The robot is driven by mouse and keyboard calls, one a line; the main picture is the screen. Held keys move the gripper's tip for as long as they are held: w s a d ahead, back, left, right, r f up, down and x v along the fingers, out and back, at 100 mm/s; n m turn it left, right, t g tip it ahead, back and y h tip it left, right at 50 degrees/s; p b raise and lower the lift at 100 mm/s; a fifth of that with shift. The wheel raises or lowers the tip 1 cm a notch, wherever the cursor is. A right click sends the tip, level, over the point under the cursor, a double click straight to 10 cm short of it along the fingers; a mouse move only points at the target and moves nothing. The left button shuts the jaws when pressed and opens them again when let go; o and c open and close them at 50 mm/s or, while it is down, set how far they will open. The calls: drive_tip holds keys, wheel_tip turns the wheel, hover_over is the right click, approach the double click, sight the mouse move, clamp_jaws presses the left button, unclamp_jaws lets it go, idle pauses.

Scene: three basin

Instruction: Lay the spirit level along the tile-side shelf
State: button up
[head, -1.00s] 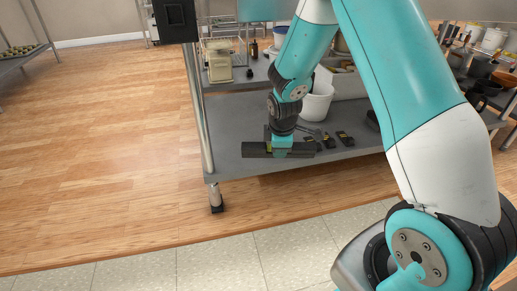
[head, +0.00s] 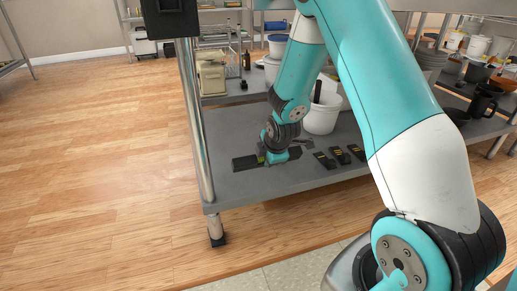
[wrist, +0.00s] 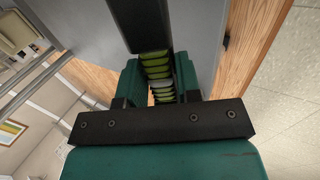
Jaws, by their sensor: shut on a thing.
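The spirit level (head: 243,163) is a long dark bar over the left part of the grey lower shelf (head: 240,192), set back from its front edge. It runs roughly parallel to that edge. My gripper (head: 275,158) is shut around the middle of the level from above. In the wrist view the dark level (wrist: 143,25) extends up from between the green fingers of my gripper (wrist: 158,80). I cannot tell whether the level touches the shelf or is slightly above it. The fingers hide its middle.
Several small black-and-yellow items, one of them nearest the level (head: 325,160), lie to its right. A white bucket (head: 322,115) stands behind them. A metal post (head: 195,120) rises at the shelf's left end. The front strip of shelf is bare.

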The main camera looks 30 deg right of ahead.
drive_tip(key=shift+w, duration=0.4)
drive_tip(key=shift+p, duration=0.3)
drive_tip(key=shift+f+b, duration=2.1)
drive_tip(key=shift+f, duration=1.3)
drive_tip(key=shift+f, duration=0.1)
drive_tip(key=o, duration=1.1)
drive_tip(key=shift+s+f, duration=0.1)
drive_tip(key=shift+f, duration=0.05)
drive_tip(key=shift+f, duration=0.1)
